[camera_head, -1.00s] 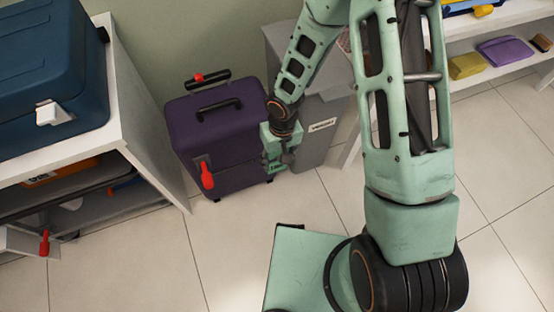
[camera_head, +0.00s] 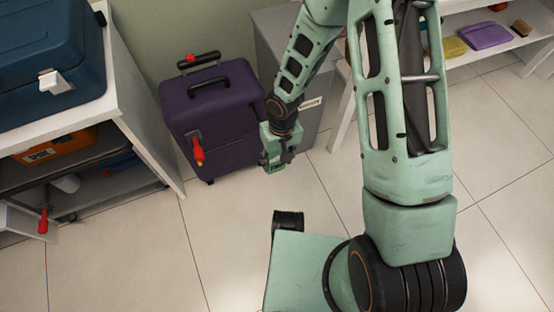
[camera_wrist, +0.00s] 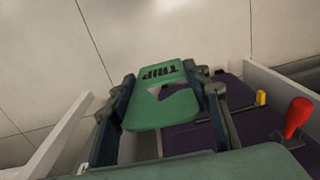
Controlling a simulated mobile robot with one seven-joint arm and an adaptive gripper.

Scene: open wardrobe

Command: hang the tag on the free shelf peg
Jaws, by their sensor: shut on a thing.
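A green tag (camera_wrist: 160,98) with the dark word TRIP and a cut-out hole is held between the two fingers of my gripper (camera_wrist: 163,95) in the wrist view. In the head view my gripper (camera_head: 275,157) is low over the floor, just right of the purple suitcase; the tag is too small there to make out surely. A red peg-like piece (camera_head: 43,221) stands at the lower front of the white shelf unit (camera_head: 135,110) on the left. The wrist view shows a red knob-ended piece (camera_wrist: 297,118) and a yellow piece (camera_wrist: 261,98) at right; I cannot tell which fixture carries them.
The purple suitcase (camera_head: 222,110) stands between the left shelf unit and a grey cabinet (camera_head: 309,120), with a red and yellow piece (camera_head: 198,152) on its front. A blue case (camera_head: 45,60) sits on the left unit. The tiled floor (camera_head: 130,255) in front is open.

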